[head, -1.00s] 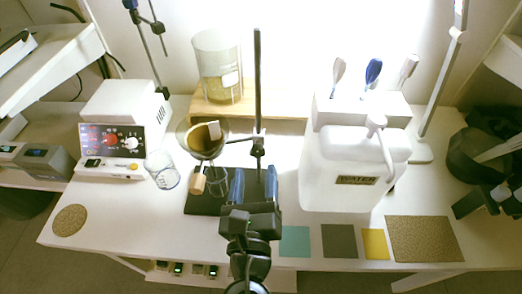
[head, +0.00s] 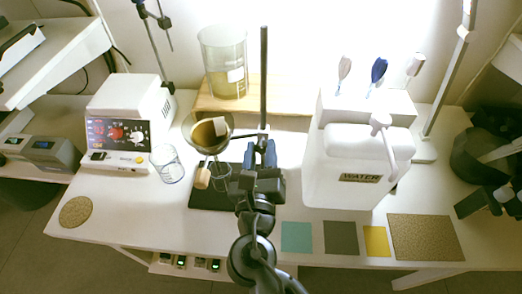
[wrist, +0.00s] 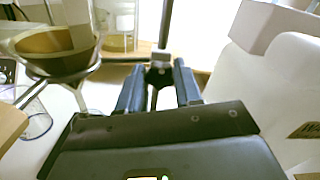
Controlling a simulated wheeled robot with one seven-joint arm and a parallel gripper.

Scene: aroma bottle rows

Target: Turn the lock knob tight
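A thin dark rod (head: 264,75) stands upright on a black base (head: 210,197). On it is a clamp, whose grey block shows in the wrist view (wrist: 161,57). The lock knob (wrist: 159,75) is the small dark part on the clamp's near side; the head view hardly shows it. My gripper (head: 261,147) has its two blue-grey fingers apart, one on each side of the knob in the wrist view (wrist: 160,80). I cannot tell whether they touch it. A ring from the clamp holds a glass funnel with brown contents (head: 207,131).
Left of the stand are an empty glass beaker (head: 167,164) and a white control box (head: 125,125). A wooden-ended piece (head: 202,179) hangs below the funnel. A white water container (head: 352,165) stands close on the right. A large beaker (head: 222,60) is behind on a wooden board (head: 285,97).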

